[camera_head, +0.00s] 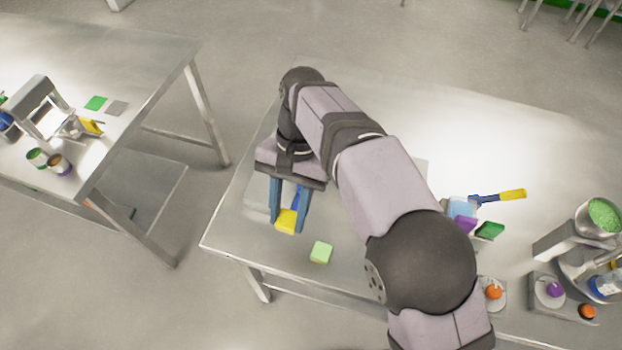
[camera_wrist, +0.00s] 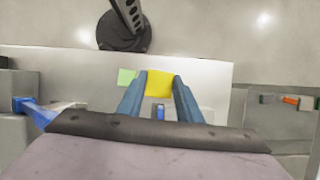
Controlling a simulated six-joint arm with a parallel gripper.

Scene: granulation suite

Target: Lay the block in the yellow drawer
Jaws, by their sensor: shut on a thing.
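My gripper (camera_head: 289,218) points down over the near left part of the table, shut on a yellow piece (camera_head: 287,221). The piece fills the gap between the blue fingers, and it also shows in the wrist view (camera_wrist: 159,84). I cannot tell whether it is a loose block or part of a drawer. A small blue part (camera_head: 296,197) shows just behind it. A light green block (camera_head: 321,252) lies on the table to the right of the gripper, near the front edge, apart from the fingers. No open drawer can be made out; my arm hides the middle of the table.
The table (camera_head: 232,225) has a grey flat-topped thing (camera_head: 256,197) beside my gripper. To the right are a blue tool with a yellow end (camera_head: 512,194), coloured pieces (camera_head: 489,231) and a bowl of green grains (camera_head: 605,214). A second table (camera_head: 140,60) stands left.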

